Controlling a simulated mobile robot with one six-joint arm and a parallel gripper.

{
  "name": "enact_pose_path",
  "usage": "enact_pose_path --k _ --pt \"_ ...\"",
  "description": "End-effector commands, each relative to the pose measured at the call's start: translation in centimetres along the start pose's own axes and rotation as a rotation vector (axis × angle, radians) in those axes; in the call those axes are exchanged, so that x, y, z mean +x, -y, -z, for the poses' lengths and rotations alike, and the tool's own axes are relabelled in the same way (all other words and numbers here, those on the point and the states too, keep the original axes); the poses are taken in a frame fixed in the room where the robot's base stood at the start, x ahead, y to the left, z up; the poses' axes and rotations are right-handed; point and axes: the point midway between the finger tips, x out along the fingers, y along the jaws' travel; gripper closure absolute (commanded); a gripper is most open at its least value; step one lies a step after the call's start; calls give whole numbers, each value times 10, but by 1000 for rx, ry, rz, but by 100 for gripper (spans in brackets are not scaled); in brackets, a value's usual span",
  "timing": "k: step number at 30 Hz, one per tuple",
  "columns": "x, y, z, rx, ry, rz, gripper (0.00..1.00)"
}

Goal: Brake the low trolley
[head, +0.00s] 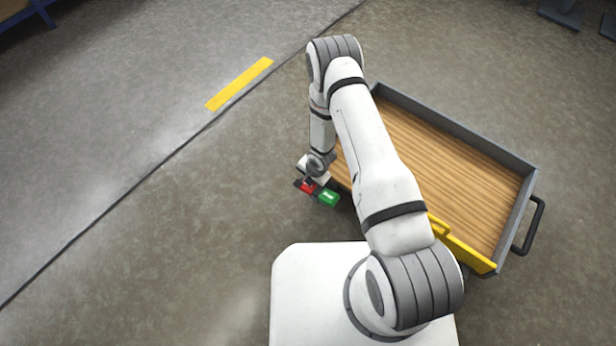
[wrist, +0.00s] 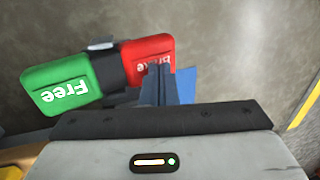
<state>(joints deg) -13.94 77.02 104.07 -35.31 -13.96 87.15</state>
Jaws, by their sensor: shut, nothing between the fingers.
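The low trolley (head: 455,128) has a wooden deck with a grey rim and stands to the right, partly hidden behind my arm. At its left corner is a pedal with a red pad marked "Brake" (wrist: 148,54) and a green pad marked "Free" (wrist: 58,82), joined by a dark middle piece. In the head view the red pad (head: 306,186) and green pad (head: 329,198) show just below my wrist. My gripper (wrist: 158,72) is shut and empty. Its fingertips overlap the lower edge of the red pad in the wrist view; I cannot tell whether they touch it.
A yellow bar (head: 466,254) runs along the trolley's near edge, and a dark handle (head: 531,226) sticks out at its right end. A yellow floor strip (head: 239,83) lies at the upper left. The floor left of the pedal is clear.

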Motion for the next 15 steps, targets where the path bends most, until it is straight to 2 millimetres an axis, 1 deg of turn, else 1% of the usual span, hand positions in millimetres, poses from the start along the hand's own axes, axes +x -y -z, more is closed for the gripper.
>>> enact_pose_path --k 15 --pt "5 1 -1 -1 0 1 100"
